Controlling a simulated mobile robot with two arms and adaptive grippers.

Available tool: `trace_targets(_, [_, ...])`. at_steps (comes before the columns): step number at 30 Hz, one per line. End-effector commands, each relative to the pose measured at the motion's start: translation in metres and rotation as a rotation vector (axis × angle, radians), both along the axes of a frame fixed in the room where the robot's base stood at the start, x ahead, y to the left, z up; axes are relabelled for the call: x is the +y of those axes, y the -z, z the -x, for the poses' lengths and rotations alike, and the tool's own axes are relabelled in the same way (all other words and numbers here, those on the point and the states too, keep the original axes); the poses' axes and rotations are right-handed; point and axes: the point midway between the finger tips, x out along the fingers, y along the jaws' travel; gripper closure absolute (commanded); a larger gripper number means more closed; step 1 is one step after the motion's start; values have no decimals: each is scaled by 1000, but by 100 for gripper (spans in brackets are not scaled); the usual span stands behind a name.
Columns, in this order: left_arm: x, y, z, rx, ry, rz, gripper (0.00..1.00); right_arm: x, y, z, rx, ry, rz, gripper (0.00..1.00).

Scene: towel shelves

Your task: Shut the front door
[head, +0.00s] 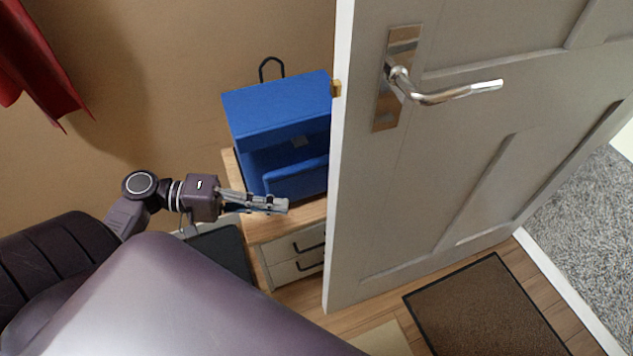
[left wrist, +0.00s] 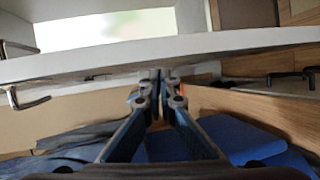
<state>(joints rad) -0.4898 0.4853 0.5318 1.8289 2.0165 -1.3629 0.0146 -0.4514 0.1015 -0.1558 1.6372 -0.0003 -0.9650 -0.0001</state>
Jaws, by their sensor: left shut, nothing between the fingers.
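The front door (head: 455,150) is a pale panelled door standing open in the head view, with its free edge toward the middle of the picture. A silver lever handle (head: 440,95) on a plate is near that edge, and a brass latch (head: 335,88) sticks out of it. My left gripper (head: 284,206) is shut and empty, left of the door's edge and apart from it in the head view. In the left wrist view the shut fingertips (left wrist: 157,75) point toward the pale door edge (left wrist: 160,56). My right gripper is not in view.
A blue box-like organizer (head: 275,130) stands on a wooden cabinet (head: 290,226) with drawers behind the gripper. A dark doormat (head: 490,310) lies on the wooden floor by the door. Grey carpet (head: 590,220) lies beyond the threshold. A red cloth (head: 35,65) hangs at the upper left.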

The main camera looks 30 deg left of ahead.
Motion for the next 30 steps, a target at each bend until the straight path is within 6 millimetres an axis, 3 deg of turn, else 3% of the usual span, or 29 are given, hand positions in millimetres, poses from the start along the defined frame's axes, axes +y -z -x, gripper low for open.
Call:
trace_targets(4, [33,-40,-14,-50,-72,123,100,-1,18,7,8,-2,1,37])
trace_targets(10, [42,-57,-22,-75,-99,174,100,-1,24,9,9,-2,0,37])
trace_targets(14, [27,-57,-31,-76,-96,174,100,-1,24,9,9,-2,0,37])
trace_targets(25, [-36,-58,-77,-75,-96,173,100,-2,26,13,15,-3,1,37])
trace_targets(30, [-56,-56,-60,-70,-97,173,100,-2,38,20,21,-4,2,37])
